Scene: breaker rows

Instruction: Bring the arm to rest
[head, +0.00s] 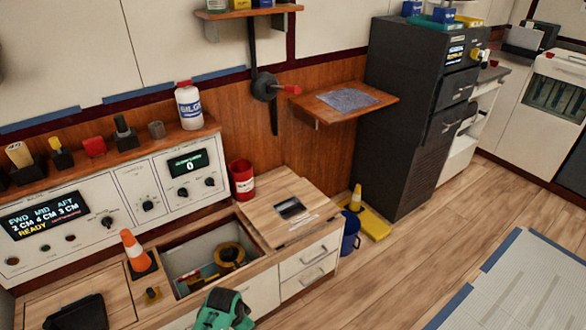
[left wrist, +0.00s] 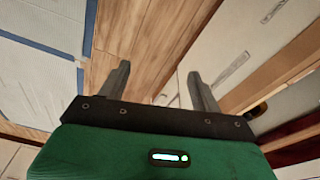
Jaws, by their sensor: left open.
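My left gripper (left wrist: 158,72) shows in the left wrist view with its two grey fingers apart and nothing between them. Behind the fingers are wooden floor boards and pale drawer fronts. In the head view a green part of my arm (head: 223,310) shows at the bottom edge, in front of the counter and just below the open bin. The fingers cannot be made out there. My right gripper is in neither view.
An open bin (head: 180,262) in the counter holds a yellow roll (head: 230,256). An orange cone (head: 134,250) stands left of it. Drawers (head: 309,262), a blue bucket (head: 350,232) and a dark cabinet (head: 410,120) stand right. Open floor (head: 400,255) lies at lower right.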

